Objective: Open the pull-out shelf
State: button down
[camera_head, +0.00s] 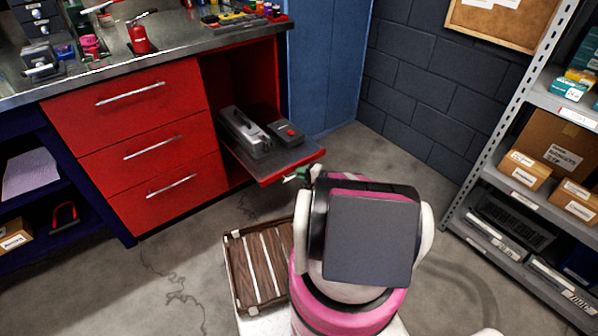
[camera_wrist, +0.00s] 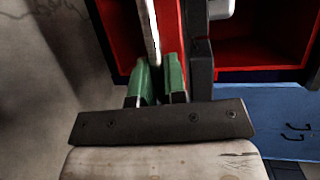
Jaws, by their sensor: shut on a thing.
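The pull-out shelf (camera_head: 272,163) sticks out of the open red bay at the right end of the workbench. It has a grey top and a red front edge. In the wrist view, the green fingers of my gripper (camera_wrist: 161,80) are closed around the end of a silver bar handle (camera_wrist: 151,30), beside the red shelf front (camera_wrist: 168,25).
A grey metal case (camera_head: 243,132) and a dark box with a red button (camera_head: 287,133) sit on the shelf. Red drawers (camera_head: 140,150) are shut on the left. A brown slatted crate (camera_head: 258,268) is beside my body. A loaded rack (camera_head: 520,200) stands right; floor between is clear.

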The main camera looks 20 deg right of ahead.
jog(key=c, duration=1.2)
grip_release()
jog(key=v, duration=1)
jog(key=shift+s+d, duration=0.3)
jog(key=w+a+r+n+g+h, duration=0.2)
jog(key=a+r+n+g+h, duration=0.3)
jog(key=a, duration=0.4)
jog(key=w+a+r+n+g+h, duration=0.3)
jog(key=a+r+n+g+h, duration=0.2)
jog(key=a, duration=0.4)
jog(key=shift+n+g, duration=0.4)
jog(key=shift+g, duration=0.5)
